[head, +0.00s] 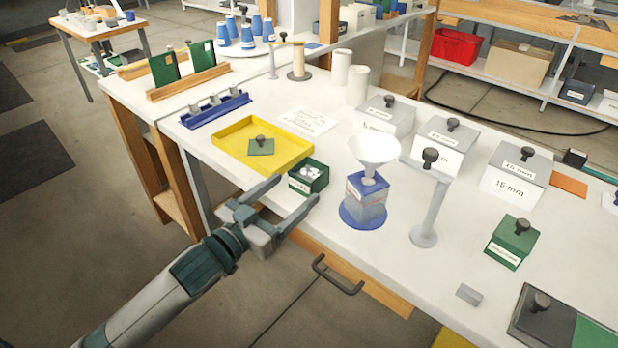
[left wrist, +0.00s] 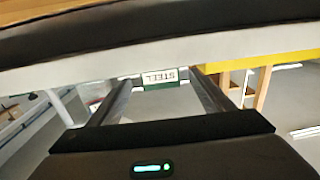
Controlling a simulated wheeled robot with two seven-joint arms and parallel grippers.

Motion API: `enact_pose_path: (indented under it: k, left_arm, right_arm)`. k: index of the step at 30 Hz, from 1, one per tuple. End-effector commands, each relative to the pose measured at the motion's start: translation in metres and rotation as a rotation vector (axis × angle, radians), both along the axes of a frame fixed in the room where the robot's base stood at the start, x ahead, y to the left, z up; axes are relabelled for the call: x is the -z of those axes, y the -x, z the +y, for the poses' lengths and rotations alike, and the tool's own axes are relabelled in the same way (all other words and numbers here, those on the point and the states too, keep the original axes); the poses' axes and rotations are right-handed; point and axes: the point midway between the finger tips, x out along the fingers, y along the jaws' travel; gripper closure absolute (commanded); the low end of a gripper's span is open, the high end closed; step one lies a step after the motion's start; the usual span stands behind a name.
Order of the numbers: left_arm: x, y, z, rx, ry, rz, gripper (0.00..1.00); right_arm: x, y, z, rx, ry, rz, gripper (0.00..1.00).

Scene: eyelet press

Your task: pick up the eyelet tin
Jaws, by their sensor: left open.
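The eyelet tin appears to be the small open dark green box (head: 309,178) near the table's front edge. It holds pale contents and has a white label on its front. In the left wrist view a green box with a white label reading STEEL (left wrist: 160,77) shows upside down between the fingers. My left gripper (head: 297,190) is open in front of the tin, its fingertips on either side of the tin's near face. I cannot tell whether they touch it. A green lid with a dark knob (head: 261,146) lies in the yellow tray (head: 222,134). My right gripper is out of view.
A white funnel (head: 375,150) on a blue-based stand is right of the tin. Several grey labelled boxes (head: 515,173) stand behind, and a closed green box (head: 512,243) is at the right. A dark drawer handle (head: 338,277) juts below the table edge.

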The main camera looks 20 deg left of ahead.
Motion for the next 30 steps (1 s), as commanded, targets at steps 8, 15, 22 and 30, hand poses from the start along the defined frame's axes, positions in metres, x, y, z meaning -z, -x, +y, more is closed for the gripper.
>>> enact_pose_path:
  k: [8, 15, 22, 30]
  left_arm:
    - [0.000, -0.014, -0.005, 0.000, 0.000, 0.000, 0.27]
    - [0.000, -0.014, -0.005, 0.000, 0.000, 0.000, 0.27]
    - [-0.004, -0.022, -0.008, -0.001, -0.001, -0.001, 0.27]
    - [-0.014, -0.049, -0.017, -0.001, -0.002, -0.002, 0.27]
  right_arm:
    - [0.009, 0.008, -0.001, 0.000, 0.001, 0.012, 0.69]
    - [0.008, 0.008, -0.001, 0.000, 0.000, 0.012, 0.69]
    - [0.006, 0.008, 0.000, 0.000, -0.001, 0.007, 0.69]
    - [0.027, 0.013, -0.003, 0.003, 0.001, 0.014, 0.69]
